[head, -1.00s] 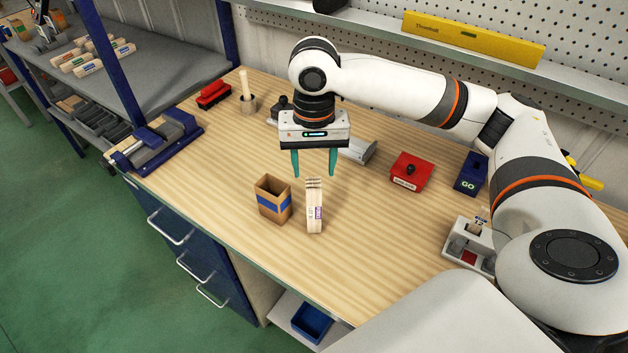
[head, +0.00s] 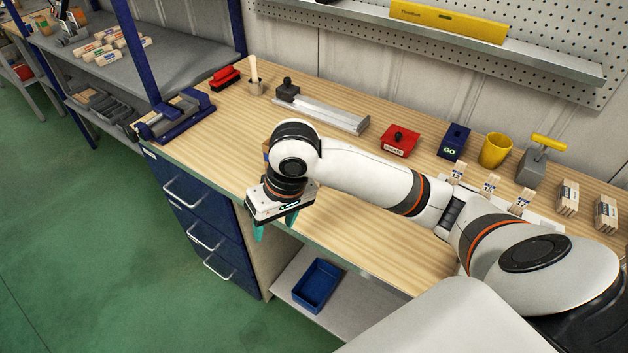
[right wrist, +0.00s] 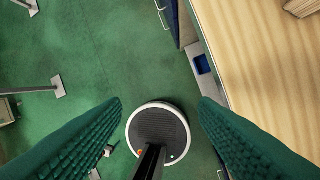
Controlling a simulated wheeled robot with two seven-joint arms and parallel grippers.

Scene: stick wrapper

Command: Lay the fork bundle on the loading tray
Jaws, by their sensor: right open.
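My right gripper (head: 275,226) is open and empty, low past the bench's front edge. In the right wrist view its teal fingers (right wrist: 160,102) stand apart with green floor between them. The bundle that stood by the cardboard box is hidden behind my right arm; only a sliver of the box (head: 265,150) shows. A tan piece (right wrist: 302,7) at the top right of the wrist view may be either one.
The wooden bench (head: 365,245) is clear along its front middle. A blue-grey device (head: 175,115) sits at its left end. A red box (head: 399,141), a blue GO box (head: 453,141) and a yellow cup (head: 495,150) stand at the back. A blue bin (head: 316,285) sits below.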

